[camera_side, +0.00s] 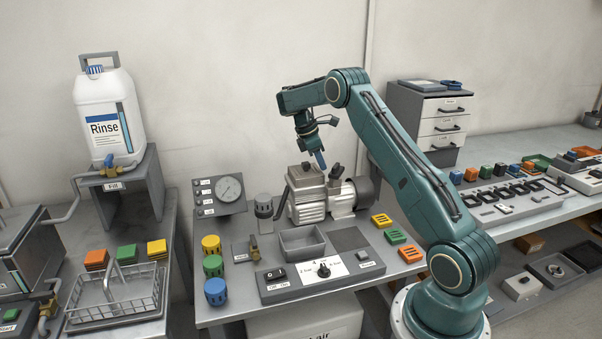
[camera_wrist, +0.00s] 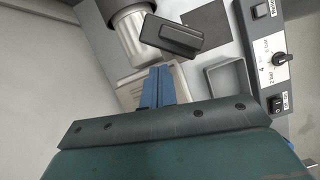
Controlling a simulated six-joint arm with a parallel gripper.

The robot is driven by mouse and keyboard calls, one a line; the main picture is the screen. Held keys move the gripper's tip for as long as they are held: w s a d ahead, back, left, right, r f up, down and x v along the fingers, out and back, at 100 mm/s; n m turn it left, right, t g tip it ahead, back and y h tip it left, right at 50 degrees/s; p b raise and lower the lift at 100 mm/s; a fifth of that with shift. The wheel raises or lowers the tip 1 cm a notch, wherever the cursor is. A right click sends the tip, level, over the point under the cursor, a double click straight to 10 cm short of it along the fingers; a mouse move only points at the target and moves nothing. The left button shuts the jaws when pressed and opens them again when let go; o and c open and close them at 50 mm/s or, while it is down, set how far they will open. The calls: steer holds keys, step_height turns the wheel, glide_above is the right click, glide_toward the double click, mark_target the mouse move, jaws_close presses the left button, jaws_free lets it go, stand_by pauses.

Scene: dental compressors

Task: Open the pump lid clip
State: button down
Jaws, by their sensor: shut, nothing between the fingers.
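The pump (camera_side: 307,200) is a silver-grey ribbed unit with a dark motor end, standing at the back of the grey bench. Two small black parts sit on its top; the right one (camera_side: 336,171) is close to my fingertips, and I cannot tell surely which is the lid clip. In the wrist view a black block with a raised bar (camera_wrist: 172,36) lies just beyond my fingers, with the pump's pale body (camera_wrist: 128,92) below. My gripper (camera_side: 322,162) points down above the pump; its blue fingers (camera_wrist: 160,74) are together and empty. Contact with the black part cannot be told.
A gauge panel (camera_side: 219,193) stands left of the pump. In front are a grey open tray (camera_side: 302,243), a control panel with a knob (camera_side: 323,270), and coloured blocks (camera_side: 396,236) at right.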

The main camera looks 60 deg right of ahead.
steer(key=shift+a+n+t+h, duration=0.3)
steer(key=shift+a+n, duration=0.25)
steer(key=shift+n, duration=0.65)
steer(key=n, duration=0.1)
steer(key=a+n+t, duration=0.1)
steer(key=n, duration=0.1)
steer(key=shift+s+a+h, duration=0.2)
steer(key=shift+s+h, duration=0.1)
steer(key=shift+h, duration=0.1)
steer(key=s+a+r+t, duration=0.2)
steer(key=s+a+r, duration=0.1)
steer(key=a+r, duration=0.5)
steer(key=s+a+r+t, duration=0.2)
steer(key=a+r, duration=0.6)
steer(key=a, duration=0.4)
steer(key=shift+s+t+y, duration=0.3)
steer(key=shift+s, duration=0.55)
steer(key=shift+a, duration=0.1)
